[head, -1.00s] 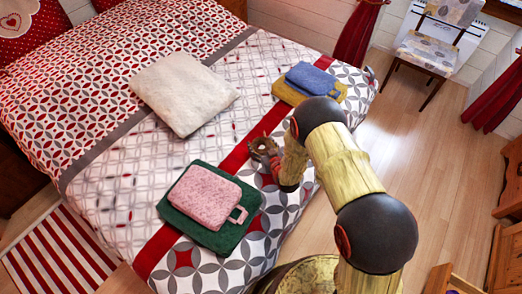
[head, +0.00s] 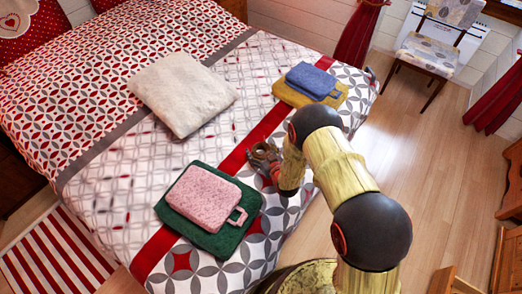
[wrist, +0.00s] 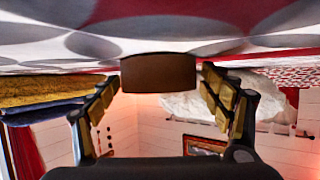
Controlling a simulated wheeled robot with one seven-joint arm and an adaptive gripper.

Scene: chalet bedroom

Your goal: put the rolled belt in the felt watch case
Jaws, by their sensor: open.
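A brown rolled belt (wrist: 158,72) rests on the bed and shows in the wrist view between my open fingers, with no clear grip on it. In the head view my gripper (head: 262,155) is low over the bed near the red stripe; the belt there is mostly hidden by the fingers. A pink, soft-looking case (head: 203,195) with a loop tab lies on a green cloth (head: 236,241), left of and nearer than my gripper. A blue case (head: 312,80) lies on a mustard cloth (head: 285,92) farther back. I cannot tell which is the felt watch case.
A cream cushion (head: 182,94) lies on the bed behind and left of my gripper; it also shows in the wrist view (wrist: 192,107). A chair (head: 432,48) stands on the floor beyond the bed. The patterned bedspread is clear around my gripper.

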